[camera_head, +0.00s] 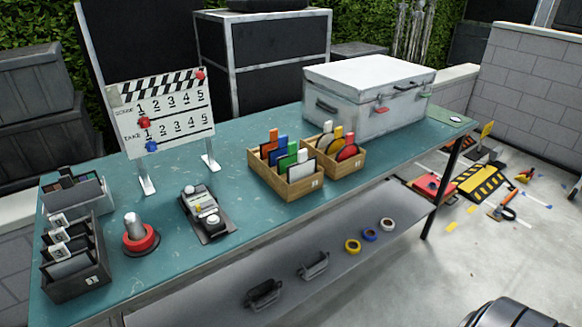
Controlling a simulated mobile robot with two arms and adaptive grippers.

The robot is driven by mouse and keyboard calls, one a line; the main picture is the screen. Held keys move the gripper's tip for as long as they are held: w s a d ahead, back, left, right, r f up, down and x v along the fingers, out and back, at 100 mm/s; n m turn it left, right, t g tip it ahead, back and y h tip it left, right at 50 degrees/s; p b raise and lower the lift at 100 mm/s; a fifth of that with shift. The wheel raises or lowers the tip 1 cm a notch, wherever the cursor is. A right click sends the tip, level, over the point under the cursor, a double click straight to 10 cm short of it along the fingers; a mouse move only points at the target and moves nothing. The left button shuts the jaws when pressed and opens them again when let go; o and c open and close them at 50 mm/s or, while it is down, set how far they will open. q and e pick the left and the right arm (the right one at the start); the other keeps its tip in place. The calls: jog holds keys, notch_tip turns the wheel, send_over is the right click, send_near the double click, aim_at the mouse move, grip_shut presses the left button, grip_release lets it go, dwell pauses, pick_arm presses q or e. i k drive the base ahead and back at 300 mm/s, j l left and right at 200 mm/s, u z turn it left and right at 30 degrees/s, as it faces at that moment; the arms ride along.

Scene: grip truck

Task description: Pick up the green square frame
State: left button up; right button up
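A green square piece (288,160) stands upright in the left wooden box (292,189), among orange, blue and white pieces. Most of it is hidden by the white piece (301,164) in front and by the box wall. I cannot tell whether it is a frame with an opening. Neither of my grippers shows in this view.
A second wooden box (348,167) with round-topped pieces stands beside the first, in front of a white metal case (366,92). A clapperboard (163,112), a red-based knob (140,238) and a control device (206,214) stand to the left. The teal tabletop (252,222) is clear in front.

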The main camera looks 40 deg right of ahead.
aim_at(283, 162)
jog(key=u, duration=3.85)
jog(key=z, duration=4.7)
jog(key=l+z, duration=0.1)
jog(key=z, duration=0.15)
jog(key=i+l+u, duration=0.1)
jog(key=l, duration=0.25)
jog(key=i+l+u, duration=0.15)
jog(key=l, duration=0.15)
jog(key=i+l+u, duration=0.1)
jog(key=l, duration=0.25)
jog(key=i+l+u, duration=0.15)
jog(key=l, duration=0.25)
jog(key=k, duration=0.05)
